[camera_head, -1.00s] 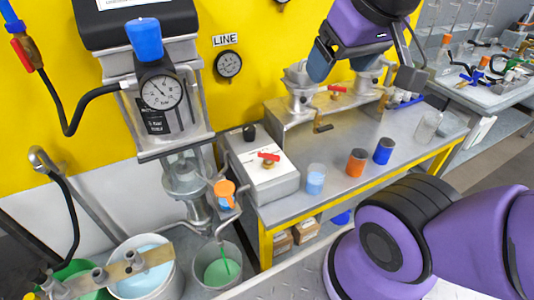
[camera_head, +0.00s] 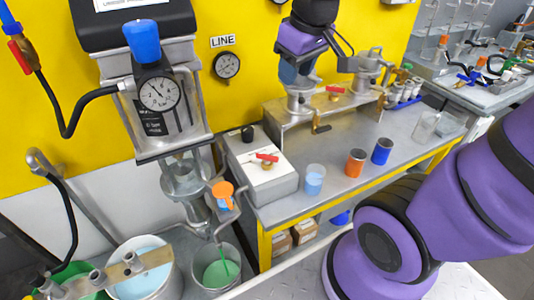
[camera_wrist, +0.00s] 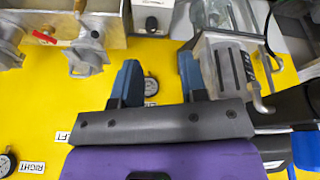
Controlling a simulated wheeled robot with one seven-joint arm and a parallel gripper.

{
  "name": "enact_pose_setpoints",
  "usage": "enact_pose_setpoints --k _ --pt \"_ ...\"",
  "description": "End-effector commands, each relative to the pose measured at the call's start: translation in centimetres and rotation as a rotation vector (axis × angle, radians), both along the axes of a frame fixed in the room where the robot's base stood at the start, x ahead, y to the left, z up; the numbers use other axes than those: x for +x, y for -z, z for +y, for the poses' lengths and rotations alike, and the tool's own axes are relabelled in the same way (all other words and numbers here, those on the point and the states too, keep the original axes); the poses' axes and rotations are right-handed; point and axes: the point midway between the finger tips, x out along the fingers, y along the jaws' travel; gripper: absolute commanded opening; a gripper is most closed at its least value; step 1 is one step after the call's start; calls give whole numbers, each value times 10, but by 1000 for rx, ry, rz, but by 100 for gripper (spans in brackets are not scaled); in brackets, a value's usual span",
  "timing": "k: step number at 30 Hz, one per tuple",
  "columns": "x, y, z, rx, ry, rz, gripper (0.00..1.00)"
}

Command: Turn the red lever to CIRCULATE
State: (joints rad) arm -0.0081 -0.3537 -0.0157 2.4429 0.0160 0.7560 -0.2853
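A red lever (camera_head: 267,157) sits on the pale top plate of a grey box (camera_head: 275,187) at the bench's left end. The marks on the plate are too small to read. A second red lever (camera_head: 333,89) is on the metal bracket behind it, and also shows in the wrist view (camera_wrist: 44,37). My gripper (camera_head: 287,75) is above and behind the box, near the yellow wall, touching neither lever as far as I can see. In the wrist view my gripper (camera_wrist: 160,80) has its two blue fingers apart with nothing between them. The box (camera_wrist: 152,18) shows partly at the top edge there.
Left of the box stands a metal agitator column with a gauge (camera_head: 160,93) and an orange-topped fitting (camera_head: 223,188). A beaker (camera_head: 315,180), an orange jar (camera_head: 355,163) and a blue jar (camera_head: 382,151) stand to its right.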

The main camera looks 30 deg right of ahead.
Motion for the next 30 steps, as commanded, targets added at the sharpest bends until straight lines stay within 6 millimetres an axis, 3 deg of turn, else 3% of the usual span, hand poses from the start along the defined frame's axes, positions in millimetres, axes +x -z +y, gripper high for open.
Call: enact_pose_setpoints --k 9,18,24,30 --pt "64 67 -3 -41 -170 113 39" --pt "109 148 -6 -70 -335 211 39" --pt "126 198 -8 -81 -428 264 39" --pt "131 223 -9 -84 -474 287 39"
